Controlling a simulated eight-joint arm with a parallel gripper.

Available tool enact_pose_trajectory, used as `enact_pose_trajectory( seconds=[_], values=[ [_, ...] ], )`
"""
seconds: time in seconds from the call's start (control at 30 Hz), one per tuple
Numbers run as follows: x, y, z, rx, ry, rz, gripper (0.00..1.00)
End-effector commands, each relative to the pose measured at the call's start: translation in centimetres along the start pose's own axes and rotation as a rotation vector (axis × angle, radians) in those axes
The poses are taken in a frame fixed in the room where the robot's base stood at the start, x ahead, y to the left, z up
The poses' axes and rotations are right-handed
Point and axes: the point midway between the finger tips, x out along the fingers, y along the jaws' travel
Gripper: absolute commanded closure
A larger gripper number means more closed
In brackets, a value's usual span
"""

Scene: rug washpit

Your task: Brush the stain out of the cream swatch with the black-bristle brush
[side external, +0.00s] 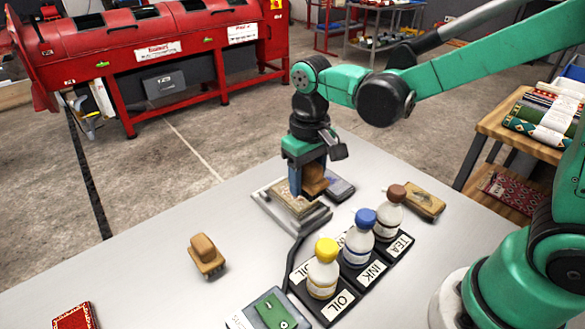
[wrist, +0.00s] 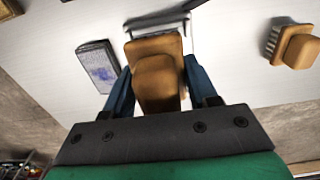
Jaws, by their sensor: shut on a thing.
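My gripper (side external: 308,182) is shut on a wooden-backed brush, whose brown back (side external: 314,180) shows between the fingers. In the wrist view the brush (wrist: 158,75) fills the space between the two blue fingers. Its bristles are hidden, so their colour cannot be told. The brush is over a grey-framed tray (side external: 268,208) that holds a cream-tan swatch (side external: 292,197). The brush and gripper cover part of the swatch. I cannot tell whether the bristles touch it, and no stain on it can be made out.
Another wooden brush (side external: 207,256) stands at left; pale bristles show in the wrist view (wrist: 272,40). A grey block with a purplish patch (wrist: 98,66) lies beside the tray. Bottles with yellow (side external: 326,250), blue (side external: 366,217) and brown (side external: 397,192) caps stand in front.

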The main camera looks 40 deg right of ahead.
Motion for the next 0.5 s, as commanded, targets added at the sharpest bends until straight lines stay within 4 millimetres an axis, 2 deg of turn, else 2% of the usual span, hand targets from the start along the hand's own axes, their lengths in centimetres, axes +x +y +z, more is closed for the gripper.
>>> enact_pose_trajectory(
  seconds=[0.5],
  values=[
    [-4.3,0.0,0.0,0.000,0.000,0.000,0.97]
  ],
)
